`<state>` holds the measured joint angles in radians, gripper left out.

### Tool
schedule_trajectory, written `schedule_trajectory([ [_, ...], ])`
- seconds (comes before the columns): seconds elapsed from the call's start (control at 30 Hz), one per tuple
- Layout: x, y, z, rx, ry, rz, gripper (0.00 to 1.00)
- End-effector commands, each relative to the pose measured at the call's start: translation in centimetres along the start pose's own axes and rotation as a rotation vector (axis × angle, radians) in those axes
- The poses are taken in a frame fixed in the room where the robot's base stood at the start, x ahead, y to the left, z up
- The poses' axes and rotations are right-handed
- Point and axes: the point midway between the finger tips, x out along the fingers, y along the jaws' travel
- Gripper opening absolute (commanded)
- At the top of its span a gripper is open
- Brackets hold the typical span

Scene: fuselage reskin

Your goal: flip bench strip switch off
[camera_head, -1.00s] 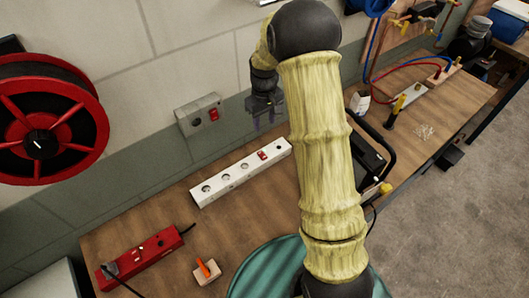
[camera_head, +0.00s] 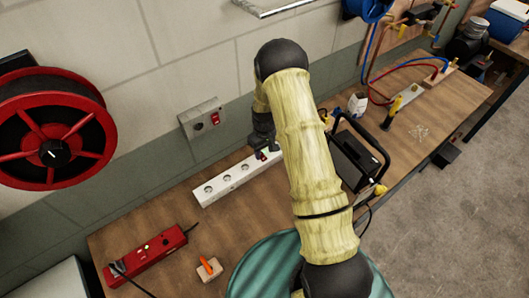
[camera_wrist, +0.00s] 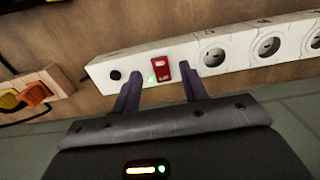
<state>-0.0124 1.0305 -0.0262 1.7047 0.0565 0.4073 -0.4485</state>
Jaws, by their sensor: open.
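The white bench strip (camera_head: 228,181) lies on the wooden bench along the wall, with several round sockets. Its red rocker switch (camera_wrist: 161,70) shows in the wrist view near one end of the strip, beside a small green light and a black round knob. My gripper (camera_wrist: 163,88) is open, its two dark fingers apart, one to each side of the switch in the picture. In the head view my gripper (camera_head: 264,155) is over the strip's right end and partly hides the switch. I cannot tell whether the fingertips touch the strip.
A grey wall box with a red switch (camera_head: 203,119) is above the strip. A red power strip (camera_head: 146,253) and a small block with an orange lever (camera_head: 208,268) lie at the bench's near left. A black case (camera_head: 357,160) stands right of my arm.

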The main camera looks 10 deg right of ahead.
Motion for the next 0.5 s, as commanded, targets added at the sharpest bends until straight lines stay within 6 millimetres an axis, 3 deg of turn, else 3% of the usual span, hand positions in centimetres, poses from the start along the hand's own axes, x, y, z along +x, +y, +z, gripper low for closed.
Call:
schedule_trajectory([
  [0.2,2.2,0.1,0.0,0.002,-0.001,0.000,0.44],
  [0.5,2.9,0.1,0.0,0.003,0.001,0.000,0.44],
])
